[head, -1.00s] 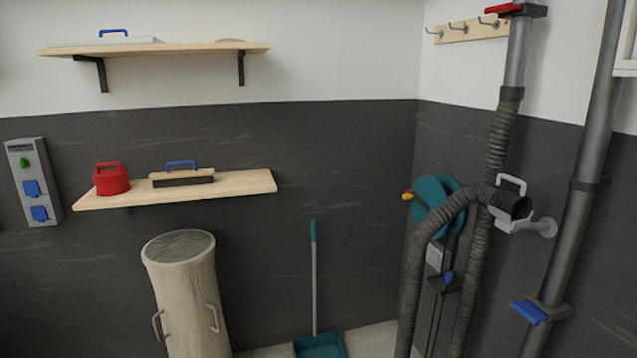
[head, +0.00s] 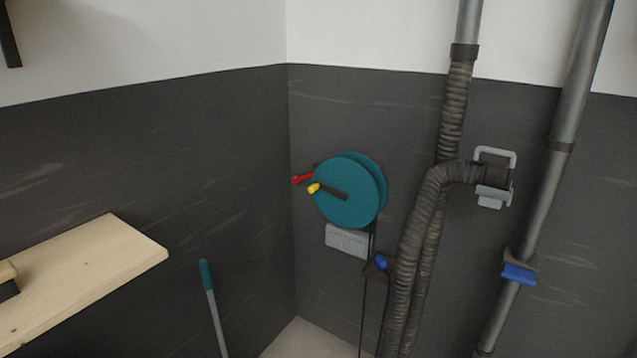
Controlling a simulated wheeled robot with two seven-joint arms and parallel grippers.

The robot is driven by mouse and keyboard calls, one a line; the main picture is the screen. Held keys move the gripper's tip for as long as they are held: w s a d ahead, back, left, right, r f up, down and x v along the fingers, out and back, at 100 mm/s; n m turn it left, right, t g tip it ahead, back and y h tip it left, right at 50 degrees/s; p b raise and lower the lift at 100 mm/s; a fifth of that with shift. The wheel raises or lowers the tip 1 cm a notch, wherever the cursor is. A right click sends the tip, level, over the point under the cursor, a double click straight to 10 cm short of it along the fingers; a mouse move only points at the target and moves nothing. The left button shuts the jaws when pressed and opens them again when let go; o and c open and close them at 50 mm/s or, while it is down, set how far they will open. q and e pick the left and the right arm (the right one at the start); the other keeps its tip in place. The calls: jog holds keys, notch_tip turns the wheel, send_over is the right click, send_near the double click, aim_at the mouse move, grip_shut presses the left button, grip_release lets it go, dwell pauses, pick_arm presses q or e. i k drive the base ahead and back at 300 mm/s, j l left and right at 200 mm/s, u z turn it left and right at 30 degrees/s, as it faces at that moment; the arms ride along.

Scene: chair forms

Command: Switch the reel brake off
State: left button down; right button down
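A teal cable reel (head: 349,195) hangs on the dark right-hand wall near the room corner. A black crank with a yellow knob (head: 313,188) lies across its face. A small red lever (head: 302,179) sticks out to the left at the reel's upper left edge; it looks like the brake lever, and its mounting is hidden behind the reel. Black cable runs down from the reel. Neither of my grippers shows in the head view.
A ribbed hose (head: 409,232) and a grey pipe (head: 568,125) with a blue handle (head: 518,273) stand right of the reel. A wooden shelf (head: 90,275) juts out at the lower left. A teal-handled pole (head: 206,275) stands by the left wall.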

aim_at(296, 179)
jog(key=i+j, duration=0.1)
jog(key=j, duration=0.6)
jog(key=i+z, duration=0.35)
jog(key=i, duration=2)
